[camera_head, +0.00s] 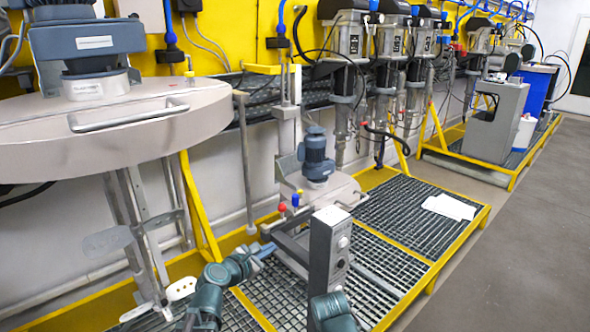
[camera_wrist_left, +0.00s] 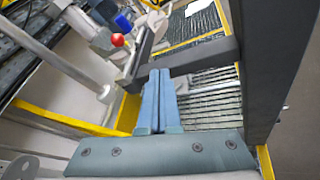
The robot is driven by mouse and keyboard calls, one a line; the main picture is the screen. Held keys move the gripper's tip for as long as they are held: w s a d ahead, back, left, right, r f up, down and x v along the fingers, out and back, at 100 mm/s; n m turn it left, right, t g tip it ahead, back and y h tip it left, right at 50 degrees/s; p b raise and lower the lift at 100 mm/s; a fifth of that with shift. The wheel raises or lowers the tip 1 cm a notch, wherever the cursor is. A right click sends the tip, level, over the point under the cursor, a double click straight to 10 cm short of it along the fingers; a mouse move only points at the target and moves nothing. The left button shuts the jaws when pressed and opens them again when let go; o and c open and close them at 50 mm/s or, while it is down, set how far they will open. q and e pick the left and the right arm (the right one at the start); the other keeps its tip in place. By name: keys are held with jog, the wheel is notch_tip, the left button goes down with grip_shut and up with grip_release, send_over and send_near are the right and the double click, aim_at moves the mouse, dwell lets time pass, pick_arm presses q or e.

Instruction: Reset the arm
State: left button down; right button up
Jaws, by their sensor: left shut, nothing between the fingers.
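My left gripper (camera_head: 264,250) is shut and empty in the head view, low over the grating and just left of the grey control box. In the left wrist view its two blue fingers (camera_wrist_left: 160,76) lie side by side with no gap. The small agitator with a dark blue motor (camera_head: 317,158) stands beyond it, with red and blue knobs in front. The red knob (camera_wrist_left: 118,40) also shows in the left wrist view. Part of my right arm shows at the bottom of the head view; its gripper is out of sight.
A tall grey control box (camera_head: 328,252) stands close to the right of my left gripper. A large drum lid with a motor (camera_head: 115,130) overhangs at the left. Yellow-edged grating (camera_head: 410,217) bears a white sheet (camera_head: 449,207). Open grey floor (camera_head: 545,220) lies at the right.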

pick_arm(q)
jog(key=s+d+f+m+g+y, duration=0.2)
jog(key=s+f+m+g, duration=0.65)
jog(key=m, duration=0.65)
jog(key=s+a+f+m+g+y, duration=0.45)
jog(key=s+a+f+m, duration=0.25)
jog(key=s+m, duration=0.4)
jog(key=s+d+m+y, duration=0.1)
jog(key=s+d+m, duration=0.3)
jog(key=d, duration=0.7)
notch_tip(320, 180, up, 16)
jog(key=s+p, duration=0.1)
jog(key=p, duration=1.4)
jog(key=shift+d+f+n, duration=0.15)
jog(key=shift+f+n, duration=0.05)
jog(key=shift+n, duration=0.2)
